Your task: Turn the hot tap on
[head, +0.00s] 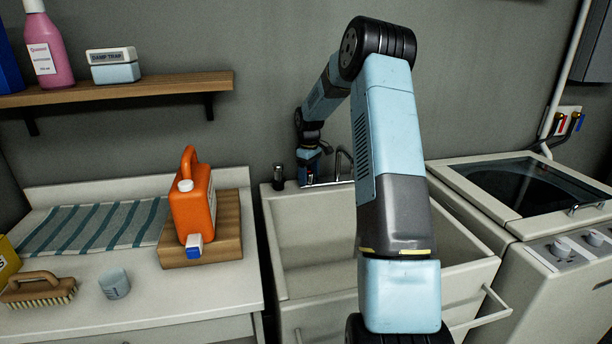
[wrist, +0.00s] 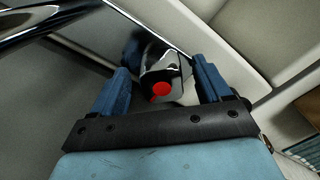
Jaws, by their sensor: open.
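The hot tap's chrome handle (wrist: 160,88) with its red marker shows in the wrist view, between the two blue fingers of my gripper (wrist: 161,66). The fingers are apart, one on each side of the handle; I cannot tell whether either touches it. A chrome spout (wrist: 35,22) runs across the upper left. In the head view my gripper (head: 309,165) is at the back edge of the sink (head: 310,238), left of the curved spout (head: 345,160). The hot handle is mostly hidden there by my gripper.
A dark upright object (head: 278,176) stands on the sink's back left corner. Left of the sink, an orange jug (head: 193,205) stands on a wooden block (head: 228,240) on the counter. A shelf (head: 130,88) hangs above. A washing machine (head: 560,235) stands on the right.

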